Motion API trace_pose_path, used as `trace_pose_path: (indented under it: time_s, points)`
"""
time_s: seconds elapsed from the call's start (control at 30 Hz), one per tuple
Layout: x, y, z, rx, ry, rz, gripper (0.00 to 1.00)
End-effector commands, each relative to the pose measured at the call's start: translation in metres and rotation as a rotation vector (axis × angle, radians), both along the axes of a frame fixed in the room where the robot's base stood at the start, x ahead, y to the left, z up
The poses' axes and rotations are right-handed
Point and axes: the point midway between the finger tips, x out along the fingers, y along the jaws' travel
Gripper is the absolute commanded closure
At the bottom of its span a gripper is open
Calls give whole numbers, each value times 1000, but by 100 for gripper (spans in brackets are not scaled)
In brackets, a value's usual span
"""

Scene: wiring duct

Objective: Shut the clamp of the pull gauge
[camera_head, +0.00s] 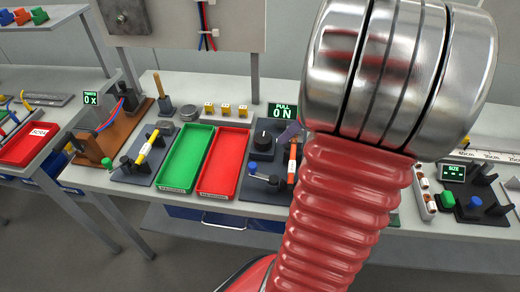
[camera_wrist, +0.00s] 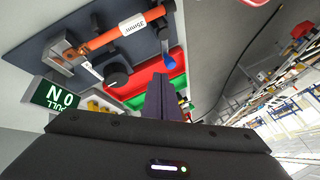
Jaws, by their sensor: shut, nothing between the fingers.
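The pull gauge sits on a dark base plate (camera_head: 258,201) with a black dial (camera_head: 265,138) and a green display (camera_head: 282,112) reading PULL 0 N. An orange cable (camera_head: 292,172) with a white tag marked 35mm lies across it; in the wrist view one end reaches a grey metal holder (camera_wrist: 62,56). A lever with a blue knob (camera_head: 253,167) stands at the plate's front left; the knob also shows in the wrist view (camera_wrist: 168,62). My gripper (camera_wrist: 164,82) is shut and empty, apart from the knob. My arm hides the gauge's right side in the head view.
A red tray (camera_head: 225,163) and a green tray (camera_head: 187,158) lie left of the gauge. Further left is a plate with a yellow cable (camera_head: 146,150). A size gauge (camera_head: 474,195) stands at the right. A panel (camera_head: 180,22) hangs behind the bench.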

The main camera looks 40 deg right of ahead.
Motion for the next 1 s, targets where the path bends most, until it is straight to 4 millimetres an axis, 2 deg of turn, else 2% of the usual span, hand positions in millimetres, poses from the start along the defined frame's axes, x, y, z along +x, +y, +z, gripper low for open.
trace_pose_path:
  time_s: [0.27, 0.47, 1.0]
  points:
    - [0, 1, 0, 0, 1, 0, 100]
    - [4, 5, -7, 1, 2, 2, 100]
    - [30, 42, -67, 1, 3, 2, 100]
